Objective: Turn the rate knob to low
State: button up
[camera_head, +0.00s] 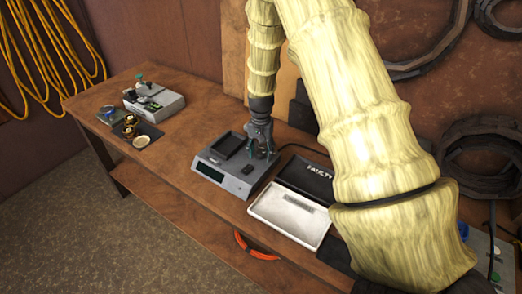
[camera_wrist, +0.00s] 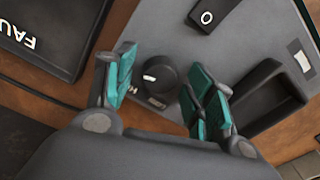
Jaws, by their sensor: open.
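The rate knob (camera_wrist: 161,77) is a round black knob with a white pointer mark, on the top of a grey device (camera_wrist: 150,35). The same device (camera_head: 215,178) stands on the bench in the head view, where my gripper hides the knob. My gripper (camera_wrist: 163,88) is open, with teal finger pads on either side of the knob and a gap on both sides. In the head view my gripper (camera_head: 262,152) points down over the right rear part of the device. Small labels by the knob are too small or too covered to read.
A black rocker switch (camera_wrist: 213,14) and a recessed black tray (camera_wrist: 262,98) are on the device near the knob. A black tray marked "FAULTY" (camera_head: 300,175) and a white tray (camera_head: 288,213) lie to the right. Another grey device (camera_head: 160,105) stands at the bench's left.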

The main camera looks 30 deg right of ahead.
jog(key=c, duration=1)
jog(key=shift+n, duration=0.4)
jog(key=n, duration=0.6)
jog(key=shift+w+b, duration=0.1)
jog(key=shift+b, duration=0.2)
jog(key=n, duration=0.3)
jog(key=shift+n, duration=0.4)
jog(key=shift+r+n, duration=0.1)
jog(key=shift+n, duration=1.5)
